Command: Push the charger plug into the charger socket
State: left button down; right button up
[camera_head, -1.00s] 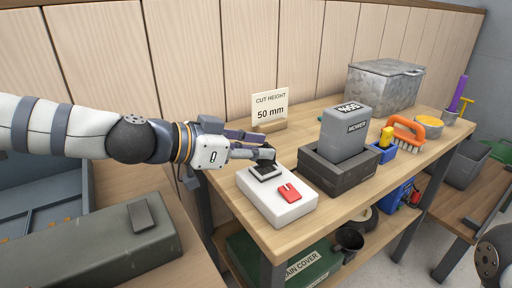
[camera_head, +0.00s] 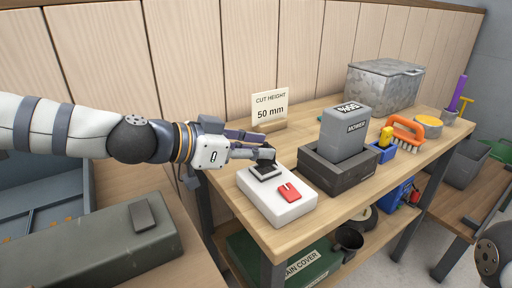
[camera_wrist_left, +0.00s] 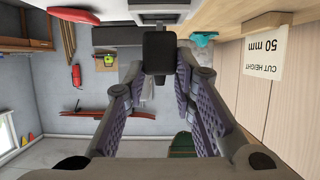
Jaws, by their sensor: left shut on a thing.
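A white box (camera_head: 276,206) stands on the near left end of the workbench. On its top are a dark square socket (camera_head: 265,172) and a red piece (camera_head: 289,192). My left gripper (camera_head: 266,153) reaches in from the left, its fingertips just over the socket's far side. It is shut on a small black plug, which shows as a dark block between the fingertips in the left wrist view (camera_wrist_left: 158,50). The fingers hide part of the plug in the head view. I cannot tell whether the plug touches the socket. My right gripper is not in view.
Behind is a CUT HEIGHT 50 mm sign (camera_head: 270,106). An orange brush (camera_head: 406,130) and metal box (camera_head: 384,85) stand further right.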

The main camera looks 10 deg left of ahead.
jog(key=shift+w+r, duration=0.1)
pick_arm(q)
jog(key=shift+f+b, duration=0.4)
jog(key=shift+f, duration=0.55)
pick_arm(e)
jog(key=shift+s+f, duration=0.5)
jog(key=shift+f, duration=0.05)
pick_arm(q)
jog(key=c, duration=1.2)
grip_release()
jog(key=shift+r, duration=0.1)
jog(key=shift+c, duration=0.2)
notch_tip(320, 180, up, 10)
